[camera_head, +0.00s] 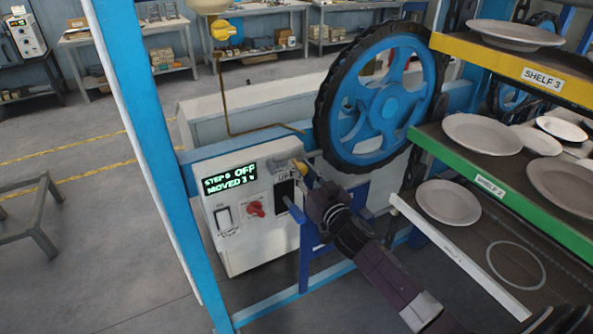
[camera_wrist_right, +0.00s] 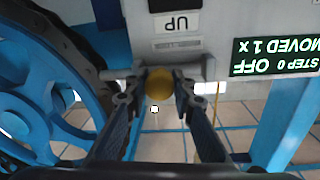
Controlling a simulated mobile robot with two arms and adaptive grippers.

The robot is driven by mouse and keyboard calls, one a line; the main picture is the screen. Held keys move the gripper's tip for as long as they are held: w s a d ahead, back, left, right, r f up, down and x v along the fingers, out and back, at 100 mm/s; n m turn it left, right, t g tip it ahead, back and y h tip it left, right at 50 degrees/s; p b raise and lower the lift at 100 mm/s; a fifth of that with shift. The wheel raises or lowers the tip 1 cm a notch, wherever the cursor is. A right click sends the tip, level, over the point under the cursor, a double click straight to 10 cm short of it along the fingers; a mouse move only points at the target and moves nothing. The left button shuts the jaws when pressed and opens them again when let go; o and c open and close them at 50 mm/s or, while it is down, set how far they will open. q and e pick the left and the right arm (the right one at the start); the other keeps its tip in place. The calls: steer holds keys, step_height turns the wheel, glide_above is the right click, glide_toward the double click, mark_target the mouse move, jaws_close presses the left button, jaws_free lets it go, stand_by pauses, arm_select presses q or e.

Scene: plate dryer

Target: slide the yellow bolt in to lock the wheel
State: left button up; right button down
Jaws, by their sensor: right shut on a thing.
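The bolt's round yellow knob (camera_wrist_right: 160,83) is between the fingertips of my right gripper (camera_wrist_right: 159,92) in the wrist view, and the gripper is shut on it. A grey bar (camera_wrist_right: 202,74) runs crosswise behind the knob; its wheel-side end is close to the tyre, but I cannot tell if it goes into the wheel. In the head view my right gripper (camera_head: 309,186) is at the right side of the white control box, and partly hides the bolt (camera_head: 301,167). The blue wheel (camera_head: 388,103) with a black tyre stands upright just beyond. My left gripper is not in view.
The control box (camera_head: 238,246) has a display reading "STEP 0 OFF, MOVED 1 x", a red knob (camera_head: 256,208) and a switch. Shelves with plates (camera_head: 484,135) stand close on the right. A blue post (camera_head: 150,120) rises at the left.

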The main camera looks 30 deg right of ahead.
steer(key=c, duration=2.1)
jaws_free()
steer(key=shift+d+r, duration=0.1)
steer(key=shift+d, duration=0.1)
steer(key=o, duration=0.5)
steer(key=shift+d, duration=0.2)
steer(key=shift+s+a, duration=0.1)
steer(key=shift+a, duration=0.1)
steer(key=shift+s, duration=0.3)
steer(key=s, duration=1.1)
steer(key=shift+s, duration=0.1)
